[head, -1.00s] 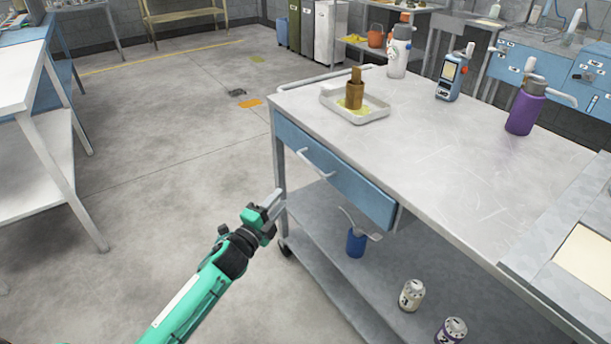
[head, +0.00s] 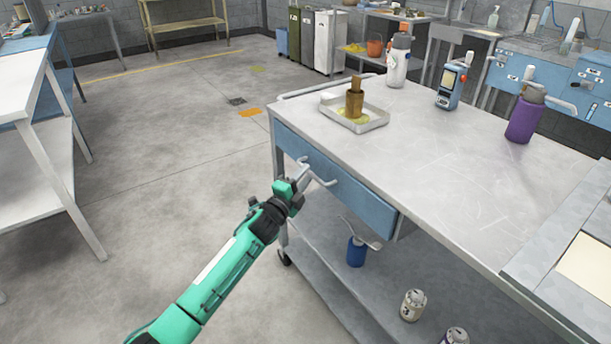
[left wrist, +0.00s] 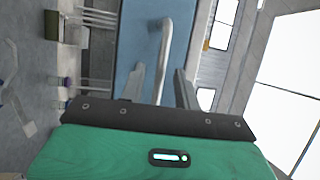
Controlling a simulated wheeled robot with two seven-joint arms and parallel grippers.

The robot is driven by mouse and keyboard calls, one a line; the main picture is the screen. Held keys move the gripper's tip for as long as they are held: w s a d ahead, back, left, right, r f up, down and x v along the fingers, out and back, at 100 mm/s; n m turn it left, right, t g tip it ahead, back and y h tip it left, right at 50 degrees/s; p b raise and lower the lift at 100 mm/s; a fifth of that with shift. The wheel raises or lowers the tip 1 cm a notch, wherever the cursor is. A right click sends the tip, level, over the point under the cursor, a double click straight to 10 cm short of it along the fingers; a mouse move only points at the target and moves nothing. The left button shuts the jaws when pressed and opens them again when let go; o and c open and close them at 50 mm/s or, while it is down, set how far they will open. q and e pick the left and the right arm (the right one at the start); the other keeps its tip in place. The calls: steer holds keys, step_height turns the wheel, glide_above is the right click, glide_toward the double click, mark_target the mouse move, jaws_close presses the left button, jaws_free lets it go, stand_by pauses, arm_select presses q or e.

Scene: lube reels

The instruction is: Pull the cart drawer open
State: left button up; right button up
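The cart's blue drawer (head: 355,195) is shut under the grey cart top. Its light grey bar handle (head: 325,177) sticks out from the front. My left gripper (head: 305,172) is at the handle's left part, in front of the drawer. In the left wrist view, the two fingers (left wrist: 160,72) are apart, and the handle (left wrist: 166,45) shows between them against the blue drawer front (left wrist: 135,35). I cannot tell whether the fingers touch it. My right gripper is not in view.
On the cart top (head: 455,170) are a tray (head: 375,122) with a brown object (head: 354,103), a white bottle (head: 397,68), a handheld device (head: 450,88) and a purple bottle (head: 524,120). The lower shelf holds a blue can (head: 356,252) and other cans. The floor (head: 170,170) left of the cart is clear.

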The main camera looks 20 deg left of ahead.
arm_select(q)
steer(key=shift+w+d+r, duration=0.15)
steer(key=shift+w+d, duration=0.05)
steer(key=shift+w, duration=0.45)
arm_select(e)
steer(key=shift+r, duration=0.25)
arm_select(q)
jaws_close()
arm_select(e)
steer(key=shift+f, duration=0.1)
